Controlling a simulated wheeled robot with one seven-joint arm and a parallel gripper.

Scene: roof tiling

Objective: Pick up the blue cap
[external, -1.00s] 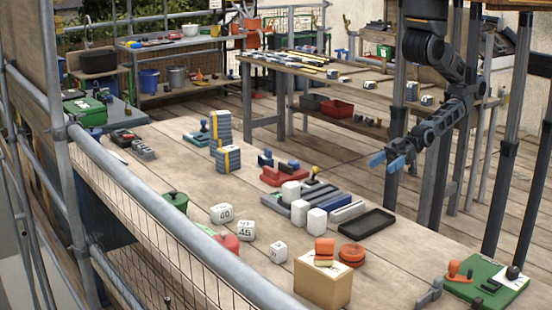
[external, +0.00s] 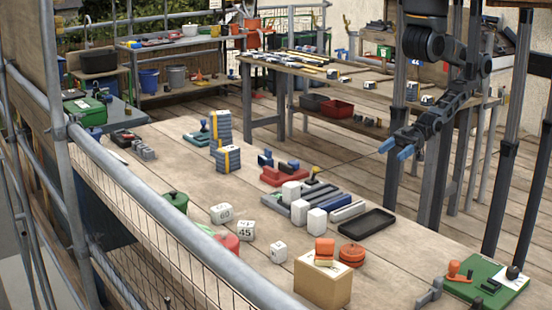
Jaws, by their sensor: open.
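My gripper (external: 396,149) hangs in the air at the right of the table, with its two blue fingertips apart and nothing between them. A small blue piece (external: 265,159), possibly the blue cap, stands at the back left of a red tray (external: 285,179). It is too small to tell its exact shape. My gripper is to the right of it, well apart from it.
White blocks (external: 291,191) and grey bars stand in front of the red tray, beside a black tray (external: 367,222). Stacked blue-grey blocks (external: 221,127) stand to the left. A cardboard box (external: 323,285) with orange pieces is at the front. Scaffold poles stand close around my arm.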

